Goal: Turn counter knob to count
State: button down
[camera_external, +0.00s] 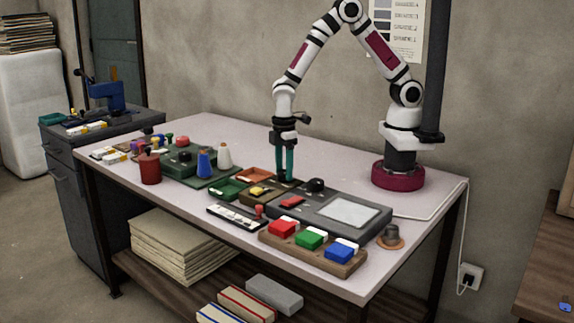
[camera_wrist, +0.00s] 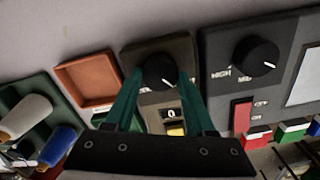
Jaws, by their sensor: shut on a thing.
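The counter is a small dark brown box (camera_wrist: 182,48) in the wrist view, with a round black knob (camera_wrist: 160,69) bearing a white pointer line. Below the knob, a small display (camera_wrist: 171,114) appears to read 0, above a yellow button (camera_wrist: 177,129). My gripper (camera_wrist: 159,76) has its green fingers on both sides of the knob and is shut on it. In the external view, my gripper (camera_external: 286,178) points straight down at the back of the counter box (camera_external: 250,200) and hides the knob. The yellow button (camera_external: 257,191) shows in front.
Right of the counter stands a grey panel (camera_external: 365,236) with a larger black knob (camera_external: 316,185), a red switch and a pale plate. An orange tray (camera_external: 252,174) and a green tray (camera_external: 228,188) lie left. Red, green and blue blocks sit in front.

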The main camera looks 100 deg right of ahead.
aim_at(284, 172)
jog(key=shift+n, duration=0.7)
jog(key=shift+c, duration=1.2)
grip_release()
notch_tip(284, 172, up, 16)
jog(key=shift+f, duration=0.1)
jog(key=s+r+m+y, duration=0.1)
jog(key=s+m, duration=1.1)
jog(key=s, duration=1.2)
jog(key=shift+r+y, duration=0.3)
jog(key=shift+y, duration=0.1)
